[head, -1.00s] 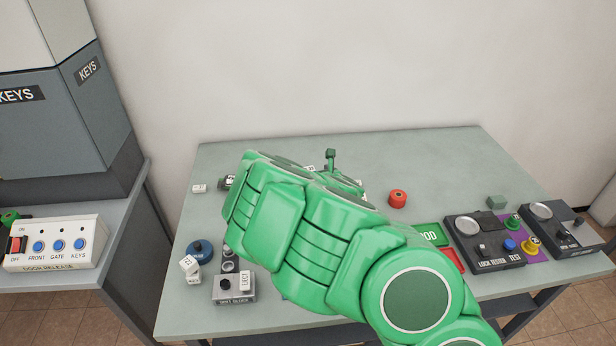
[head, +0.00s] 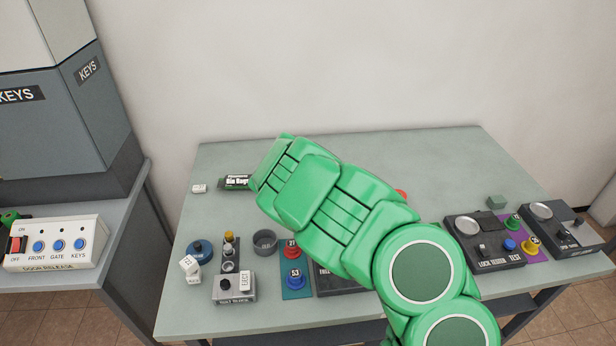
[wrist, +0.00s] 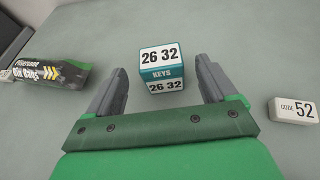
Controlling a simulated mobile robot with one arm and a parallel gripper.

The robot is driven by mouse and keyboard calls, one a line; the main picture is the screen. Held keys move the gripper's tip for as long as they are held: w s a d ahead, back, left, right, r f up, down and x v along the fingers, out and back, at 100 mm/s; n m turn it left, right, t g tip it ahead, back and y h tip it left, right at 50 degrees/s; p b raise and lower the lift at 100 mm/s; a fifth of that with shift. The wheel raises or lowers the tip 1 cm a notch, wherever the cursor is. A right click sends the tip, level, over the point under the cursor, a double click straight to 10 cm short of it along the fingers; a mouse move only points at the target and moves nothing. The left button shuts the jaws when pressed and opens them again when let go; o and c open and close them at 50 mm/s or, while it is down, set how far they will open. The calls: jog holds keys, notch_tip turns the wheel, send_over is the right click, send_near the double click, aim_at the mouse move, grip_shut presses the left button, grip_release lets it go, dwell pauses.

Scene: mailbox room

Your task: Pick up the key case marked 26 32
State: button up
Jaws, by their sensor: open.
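The key case marked 26 32 (wrist: 162,66) is a small white and teal box with "26 32" on its top and front and "KEYS" between. In the wrist view it sits on the grey table between and slightly beyond the fingertips of my gripper (wrist: 162,82). The gripper is open, with a dark finger on each side of the case and gaps showing on both sides. In the head view my green arm hides the case and the gripper's fingers.
A bin bags pack (wrist: 42,73) lies left of the gripper, also in the head view (head: 236,182). A white code 52 tag (wrist: 294,111) lies to the right. A grey cup (head: 265,242), button panels and tester boxes (head: 484,243) stand toward the table's front. The back is mostly clear.

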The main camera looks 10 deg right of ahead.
jog(key=shift+x, duration=1.75)
jog(key=shift+d+r, duration=0.1)
jog(key=c, duration=1.1)
jog(key=shift+r, duration=0.1)
